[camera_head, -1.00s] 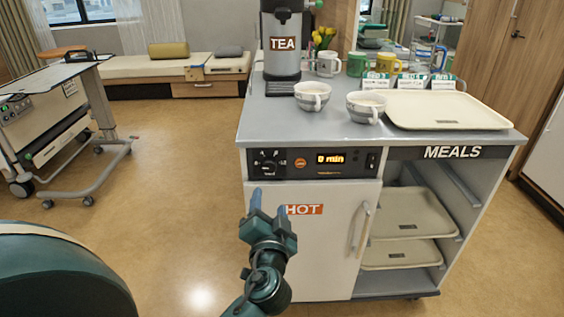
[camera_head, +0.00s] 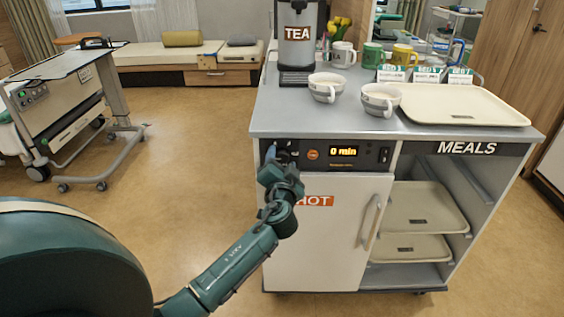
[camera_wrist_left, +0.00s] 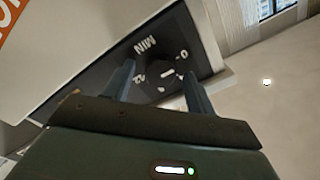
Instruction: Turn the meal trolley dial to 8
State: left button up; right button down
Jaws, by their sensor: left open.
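The meal trolley (camera_head: 330,232) stands ahead of me, its dark control panel (camera_head: 371,155) on the upper front. The display (camera_head: 343,151) reads "0 min". The dial (camera_wrist_left: 167,74) shows in the left wrist view with a pale pointer mark and white figures around it, including 0 and 12. My left gripper (camera_head: 281,153) is at the panel's left end and largely hides the dial in the head view. In the left wrist view my left gripper (camera_wrist_left: 162,78) is open, its two fingers on either side of the dial. Contact cannot be told. My right gripper is not in view.
A white door with a HOT label (camera_head: 316,201) and a handle (camera_head: 370,222) is below the panel. Cups (camera_head: 327,88), a TEA urn (camera_head: 298,50) and a tray (camera_head: 465,105) stand on the trolley top. The floor to the left is free up to an overbed table (camera_head: 45,68).

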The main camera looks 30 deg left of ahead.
pick_arm(q)
jog(key=shift+c, duration=0.3)
jog(key=c, duration=0.9)
jog(key=shift+c, duration=0.2)
